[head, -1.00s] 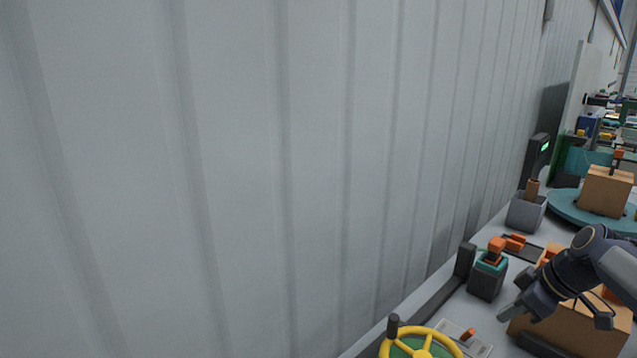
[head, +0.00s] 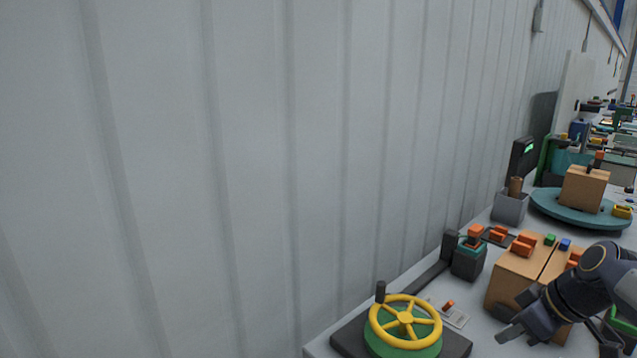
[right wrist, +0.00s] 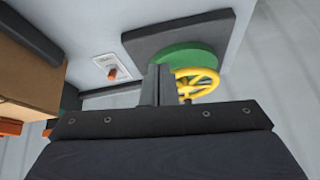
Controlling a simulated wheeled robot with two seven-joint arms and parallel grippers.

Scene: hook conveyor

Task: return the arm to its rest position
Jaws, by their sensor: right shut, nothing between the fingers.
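My right arm comes in at the lower right of the head view. Its gripper (head: 512,325) hangs in front of the cardboard boxes, left of my forearm. In the right wrist view the two fingers of this gripper (right wrist: 158,86) are together with nothing between them. Beyond them show the yellow handwheel (right wrist: 197,84) and its green hub. In the head view the handwheel (head: 405,318) stands on a dark base to the left of the gripper, clearly apart from it. My left gripper is not in view.
A cardboard box (head: 514,272) with an orange part on top stands close behind my right gripper. A teal-rimmed dark holder (head: 468,262) and a grey bin (head: 510,208) stand farther back. A teal turntable (head: 565,217) carries another box (head: 584,188). A ribbed grey wall (head: 250,180) fills the left.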

